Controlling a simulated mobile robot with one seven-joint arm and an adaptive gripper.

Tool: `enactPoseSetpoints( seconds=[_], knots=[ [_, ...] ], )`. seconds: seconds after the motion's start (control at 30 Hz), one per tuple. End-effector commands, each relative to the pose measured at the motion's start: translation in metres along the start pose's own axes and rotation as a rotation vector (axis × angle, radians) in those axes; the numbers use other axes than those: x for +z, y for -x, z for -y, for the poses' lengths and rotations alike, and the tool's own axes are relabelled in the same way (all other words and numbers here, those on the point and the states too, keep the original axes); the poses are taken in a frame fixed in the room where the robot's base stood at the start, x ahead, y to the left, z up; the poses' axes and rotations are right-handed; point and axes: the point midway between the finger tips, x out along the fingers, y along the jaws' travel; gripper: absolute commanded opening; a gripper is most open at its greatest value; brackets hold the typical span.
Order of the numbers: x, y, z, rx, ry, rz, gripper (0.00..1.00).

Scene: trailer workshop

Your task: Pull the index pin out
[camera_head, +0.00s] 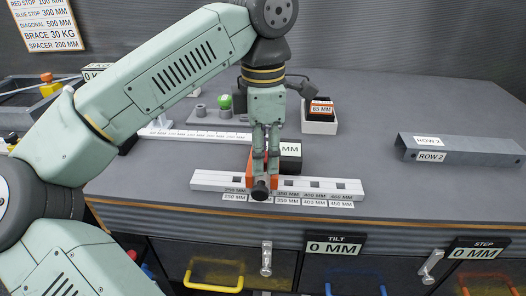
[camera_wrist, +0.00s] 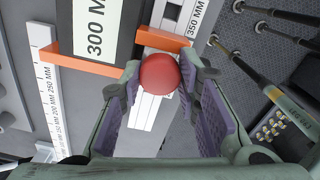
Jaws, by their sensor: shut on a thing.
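The index pin shows as a red ball knob (camera_wrist: 160,74) in the wrist view. My gripper (camera_wrist: 162,67) is shut on this knob, one finger on each side. In the head view my gripper (camera_head: 265,178) points down at the white rail (camera_head: 335,186), in front of the orange stop (camera_head: 252,168). A dark round end (camera_head: 260,190) shows at the fingertips there. The rail carries labels from 250 MM to 450 MM. The orange stop (camera_wrist: 165,40) also shows in the wrist view, beside a black block with a 300 MM label (camera_wrist: 97,28). The pin's shaft is hidden.
A white tray (camera_head: 318,127) with labelled blocks stands behind the rail. A grey channel (camera_head: 465,151) marked ROW 2 lies at the right. A second white scale (camera_head: 195,134) lies at the back left. The bench between rail and channel is clear.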

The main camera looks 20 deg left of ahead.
Motion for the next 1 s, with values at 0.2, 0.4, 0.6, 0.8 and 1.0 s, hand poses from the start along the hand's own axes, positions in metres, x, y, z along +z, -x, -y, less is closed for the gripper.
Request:
enactPoseSetpoints(
  seconds=[0.2, 0.4, 0.6, 0.8, 1.0],
  knots=[
    [0.000, 0.003, 0.000, 0.000, 0.000, 0.000, 0.00],
    [0.000, 0.005, 0.000, 0.000, 0.000, 0.000, 0.00],
    [0.000, 0.008, 0.000, 0.000, 0.000, 0.000, 0.00],
    [0.000, 0.010, 0.000, 0.000, 0.000, 0.000, 0.00],
    [0.000, 0.012, 0.000, 0.000, 0.000, 0.000, 0.00]
  ],
)
